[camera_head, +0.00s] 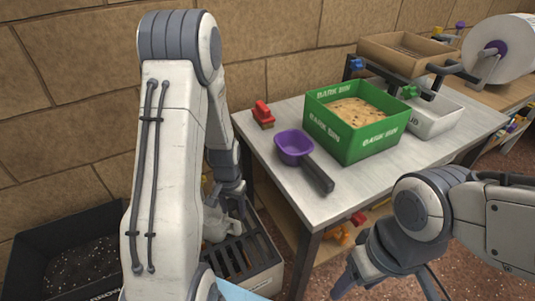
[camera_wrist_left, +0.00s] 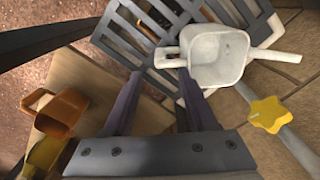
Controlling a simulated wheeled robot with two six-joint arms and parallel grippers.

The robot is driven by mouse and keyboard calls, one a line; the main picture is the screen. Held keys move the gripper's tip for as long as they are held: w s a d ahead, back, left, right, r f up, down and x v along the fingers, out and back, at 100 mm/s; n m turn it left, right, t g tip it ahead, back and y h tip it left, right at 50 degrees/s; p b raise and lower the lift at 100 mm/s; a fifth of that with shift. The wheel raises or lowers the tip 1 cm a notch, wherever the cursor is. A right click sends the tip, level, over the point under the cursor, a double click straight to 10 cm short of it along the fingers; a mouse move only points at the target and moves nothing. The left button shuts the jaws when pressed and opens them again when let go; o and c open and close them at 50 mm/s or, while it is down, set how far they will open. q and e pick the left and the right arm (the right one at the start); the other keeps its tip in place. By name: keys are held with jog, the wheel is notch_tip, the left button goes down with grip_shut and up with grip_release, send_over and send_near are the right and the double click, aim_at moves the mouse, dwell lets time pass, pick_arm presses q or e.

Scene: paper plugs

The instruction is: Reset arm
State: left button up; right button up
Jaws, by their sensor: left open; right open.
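My left arm comes down from the upper left in the head view, with its left gripper (camera_head: 230,188) low, beside the table's left end and above a slatted crate (camera_head: 262,278). In the left wrist view the left gripper's (camera_wrist_left: 158,88) two fingers are apart with nothing between them. A white scoop (camera_wrist_left: 228,72) lies on the grey slats just beyond the right finger; whether they touch is unclear. My right gripper (camera_head: 390,287) is at the bottom right of the head view, in front of the table, open, with its fingertips partly cut off.
The metal table (camera_head: 275,178) holds a green bark bin (camera_head: 340,143), a purple scoop (camera_head: 294,147), a red object (camera_head: 263,114) and a white bin (camera_head: 432,122). A black bin (camera_head: 35,253) stands at lower left. Orange items (camera_wrist_left: 60,107) sit on a wooden shelf, and a yellow knob (camera_wrist_left: 268,114) lies right.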

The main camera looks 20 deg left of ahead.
pick_arm(q)
jog(key=s+d+r+m+t, duration=0.1)
jog(key=s+d+r+t, duration=0.25)
jog(key=d+r, duration=0.9)
jog(key=s+d+r+m+g+h, duration=0.1)
jog(key=s+d+r+m+g, duration=0.45)
jog(key=s+d, duration=0.7)
notch_tip(320, 180, up, 37)
jog(key=s+a+m+t+p, duration=0.1)
jog(key=t+p, duration=0.1)
jog(key=p, duration=3.3)
jog(key=shift+s+a+f, duration=0.15)
jog(key=shift+s+a, duration=0.05)
jog(key=shift+m, duration=0.25)
